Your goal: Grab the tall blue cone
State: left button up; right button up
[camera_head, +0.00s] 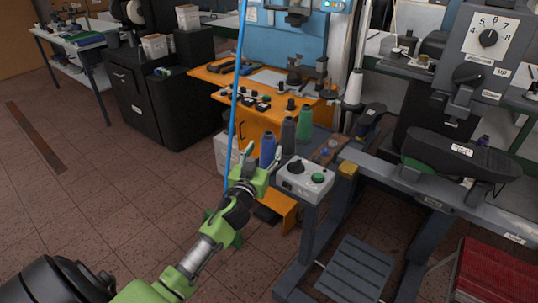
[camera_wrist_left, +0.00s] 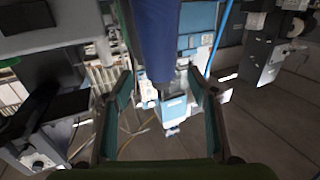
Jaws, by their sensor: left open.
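In the left wrist view the blue cone (camera_wrist_left: 153,35) hangs into the top middle of the picture, ahead of and between the open fingers (camera_wrist_left: 160,82). No contact with it is visible. The cone's lower part is hidden by my gripper in the head view. My right gripper is not in view.
A dark grey cone (camera_head: 288,135) and a green cone (camera_head: 305,122) stand just right of the blue cone. A grey control box (camera_head: 304,178) with a green button is close to the gripper's right. A thin blue line (camera_head: 235,100) runs down just left of the gripper.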

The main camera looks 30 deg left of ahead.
aim_at(267, 146)
pick_arm(q)
jog(key=shift+f+p+x, duration=0.1)
jog(key=shift+p+x, duration=0.1)
jog(key=shift+x, duration=1.2)
jog(key=shift+f+p+x, duration=0.15)
jog(key=shift+x, duration=1.2)
grip_shut()
